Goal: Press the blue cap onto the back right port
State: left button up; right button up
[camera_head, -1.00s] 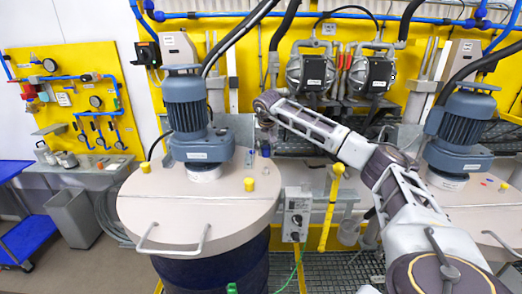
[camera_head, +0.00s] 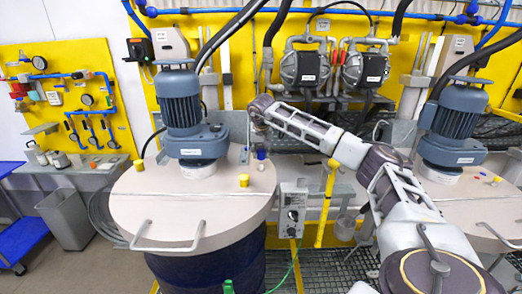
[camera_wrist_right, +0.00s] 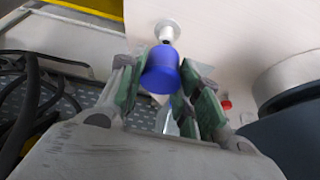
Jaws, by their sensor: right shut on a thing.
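The blue cap (camera_head: 261,155) hangs beneath my right gripper (camera_head: 256,142) at the back right of the near drum's lid. In the right wrist view the cap (camera_wrist_right: 160,72) sits between the green-padded fingers of my right gripper (camera_wrist_right: 163,92), which is shut on it. A pale round port (camera_wrist_right: 167,31) with a dark centre shows just beyond the cap's far end. The cap and port look nearly in line; I cannot tell whether they touch. In the head view the port is too small and covered to make out. My left gripper is not in view.
A blue-grey motor (camera_head: 182,110) stands on the drum lid (camera_head: 190,213). Yellow caps sit at the lid's front right (camera_head: 244,180) and left (camera_head: 139,165). A red piece (camera_wrist_right: 226,105) shows beside the fingers. A grey control box (camera_head: 291,210) stands right of the drum.

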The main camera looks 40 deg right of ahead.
aim_at(261, 164)
jog(key=shift+f+b, duration=0.45)
jog(key=shift+f, duration=0.2)
jog(key=shift+f, duration=0.3)
dwell(0.5)
jog(key=shift+f+p, duration=0.1)
jog(key=shift+p, duration=0.4)
jog(key=shift+f+b, duration=0.55)
jog(key=shift+f, duration=1.05)
dwell(1.4)
jog(key=shift+s+f, duration=0.1)
jog(key=shift+f, duration=0.15)
jog(key=shift+a+f, duration=0.1)
jog(key=shift+f, duration=0.05)
jog(key=shift+c, duration=0.6)
jog(key=shift+c, duration=0.3)
